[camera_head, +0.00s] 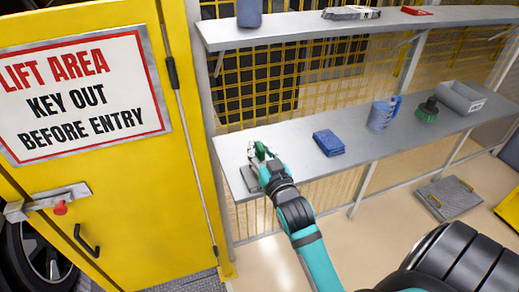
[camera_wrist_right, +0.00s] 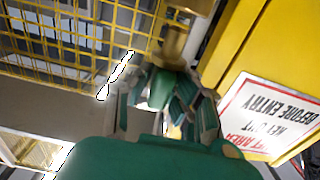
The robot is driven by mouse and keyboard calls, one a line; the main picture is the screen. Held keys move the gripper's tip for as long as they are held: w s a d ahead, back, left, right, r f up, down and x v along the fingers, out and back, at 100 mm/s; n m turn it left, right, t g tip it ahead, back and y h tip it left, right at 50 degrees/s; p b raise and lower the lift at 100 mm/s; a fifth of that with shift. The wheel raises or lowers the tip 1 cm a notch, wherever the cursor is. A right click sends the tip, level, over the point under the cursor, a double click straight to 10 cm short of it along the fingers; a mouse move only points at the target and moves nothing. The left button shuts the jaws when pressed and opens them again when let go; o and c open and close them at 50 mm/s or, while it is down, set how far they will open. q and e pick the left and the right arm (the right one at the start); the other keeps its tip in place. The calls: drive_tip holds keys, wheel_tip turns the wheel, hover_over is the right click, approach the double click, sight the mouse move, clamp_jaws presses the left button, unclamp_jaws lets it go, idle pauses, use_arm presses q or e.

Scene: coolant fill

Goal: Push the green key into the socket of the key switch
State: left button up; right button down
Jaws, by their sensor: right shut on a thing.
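My right gripper (camera_head: 260,152) is over the left end of the middle shelf, next to the yellow door frame. It is shut on the green key (camera_head: 258,149). In the right wrist view, the green key (camera_wrist_right: 160,88) shows between the two fingers of my right gripper (camera_wrist_right: 162,98). A brass-coloured part (camera_wrist_right: 176,42) lies just beyond the key there; I cannot tell if it belongs to the key switch. The socket is not visible, and I cannot tell whether the key touches it. My left gripper is not in view.
The middle shelf (camera_head: 300,165) holds a folded blue cloth (camera_head: 328,143), a blue jug (camera_head: 383,113), a green brush (camera_head: 427,110) and a grey bin (camera_head: 460,98). A yellow door (camera_head: 120,190) with a warning sign (camera_head: 80,92) stands left. Yellow mesh (camera_head: 290,80) is behind the shelf.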

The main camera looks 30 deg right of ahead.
drive_tip(key=shift+p, duration=0.8)
idle(1.1)
drive_tip(key=shift+f+b, duration=1.05)
drive_tip(key=shift+f, duration=0.7)
drive_tip(key=c, duration=1.1)
unclamp_jaws()
drive_tip(key=shift+c, duration=0.2)
drive_tip(key=v, duration=1.2)
